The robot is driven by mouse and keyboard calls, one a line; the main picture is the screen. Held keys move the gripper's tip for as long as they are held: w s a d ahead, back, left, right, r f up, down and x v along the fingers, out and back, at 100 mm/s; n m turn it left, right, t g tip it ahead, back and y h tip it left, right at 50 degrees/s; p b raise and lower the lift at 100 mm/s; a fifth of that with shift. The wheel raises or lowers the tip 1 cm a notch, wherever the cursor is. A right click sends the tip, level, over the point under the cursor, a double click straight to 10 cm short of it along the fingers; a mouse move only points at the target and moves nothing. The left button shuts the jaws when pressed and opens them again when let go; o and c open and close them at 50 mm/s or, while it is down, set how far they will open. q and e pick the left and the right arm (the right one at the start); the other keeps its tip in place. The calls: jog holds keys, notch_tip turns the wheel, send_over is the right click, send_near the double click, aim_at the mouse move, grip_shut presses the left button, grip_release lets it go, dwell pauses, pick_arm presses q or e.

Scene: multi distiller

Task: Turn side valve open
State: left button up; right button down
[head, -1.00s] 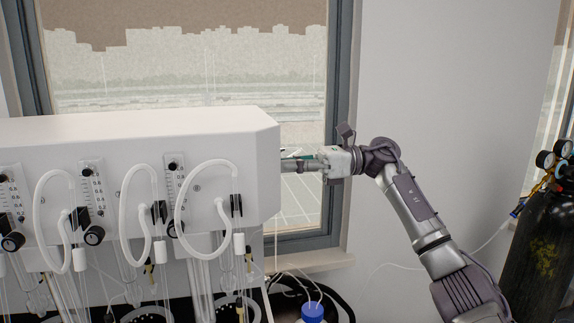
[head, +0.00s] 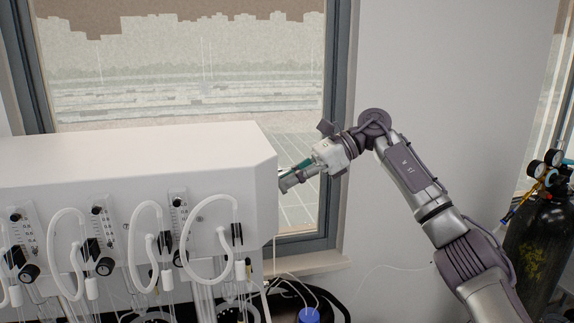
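The white distiller housing (head: 130,150) fills the left of the head view. Its right side face is turned away, and I cannot make out the side valve there. My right gripper (head: 288,180) is at the housing's right edge, its fingers pointing left and slightly down. A teal part shows along the fingers. The fingertips are close to the side face; I cannot tell whether they touch or hold anything, or how far they are open. My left gripper is not in view.
White looped hoses (head: 208,240) and black knobs (head: 105,266) line the housing's front. A blue-capped bottle (head: 309,315) stands below right. A black gas cylinder (head: 540,240) with gauges is at the far right. A window (head: 190,90) is behind; the wall between is clear.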

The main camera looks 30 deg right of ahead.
jog(key=shift+a+r+g+h+p, duration=0.1)
jog(key=shift+r+g+h+p, duration=0.5)
jog(key=shift+h, duration=1.45)
jog(key=shift+a+r+g+h+p, duration=0.1)
jog(key=shift+r+g+h+p, duration=0.5)
jog(key=shift+h, duration=1.4)
jog(key=shift+a+r+g+h+p, duration=0.1)
jog(key=shift+r+g+h+p, duration=0.5)
jog(key=shift+h, duration=1.45)
jog(key=shift+f, duration=0.25)
jog(key=c, duration=1.4)
grip_release()
jog(key=shift+r, duration=0.1)
jog(key=shift+o, duration=0.2)
jog(key=shift+r, duration=0.1)
jog(key=shift+w+r, duration=0.1)
jog(key=shift+r, duration=0.1)
notch_tip(320, 180, up, 8)
jog(key=shift+f, duration=0.25)
